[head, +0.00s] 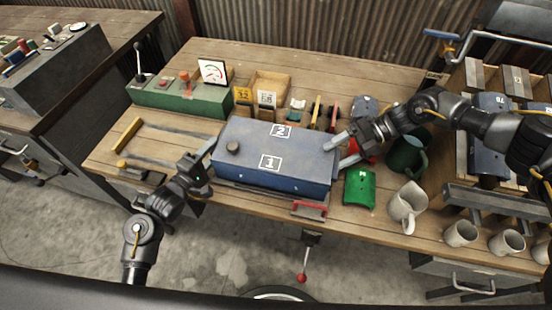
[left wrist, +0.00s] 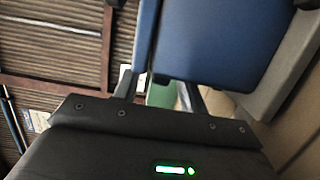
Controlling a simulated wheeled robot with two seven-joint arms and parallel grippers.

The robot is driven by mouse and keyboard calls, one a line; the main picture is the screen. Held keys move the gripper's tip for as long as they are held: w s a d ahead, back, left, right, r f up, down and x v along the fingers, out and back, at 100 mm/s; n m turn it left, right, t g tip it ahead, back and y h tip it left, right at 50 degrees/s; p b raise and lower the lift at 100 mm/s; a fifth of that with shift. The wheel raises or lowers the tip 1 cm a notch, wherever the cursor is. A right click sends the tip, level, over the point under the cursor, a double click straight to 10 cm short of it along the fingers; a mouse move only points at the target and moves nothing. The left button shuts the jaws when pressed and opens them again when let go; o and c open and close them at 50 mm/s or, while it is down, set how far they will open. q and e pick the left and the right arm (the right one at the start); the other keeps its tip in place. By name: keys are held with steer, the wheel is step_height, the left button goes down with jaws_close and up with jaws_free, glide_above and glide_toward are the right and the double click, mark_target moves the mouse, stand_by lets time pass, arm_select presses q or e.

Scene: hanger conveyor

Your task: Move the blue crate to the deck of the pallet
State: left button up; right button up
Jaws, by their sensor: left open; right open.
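I cannot make out the pallet for certain; a slatted wooden structure (head: 478,78) holding blue boxes stands at the right.
A green control box (head: 180,98) and small wooden bins (head: 270,84) stand behind the crate. A green piece (head: 359,187), a dark green mug (head: 405,153) and a pale mug (head: 407,203) are to its right. A red-handled tool (head: 309,209) lies at the front edge.

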arm_select(q)
steer(key=shift+w, duration=0.15)
arm_select(e)
steer(key=shift+s+a, duration=0.1)
steer(key=shift+a, duration=0.05)
arm_select(q)
jaws_close()
arm_select(e)
steer(key=c, duration=0.9)
arm_select(q)
steer(key=shift+r, duration=0.1)
arm_select(e)
steer(key=c, duration=0.6)
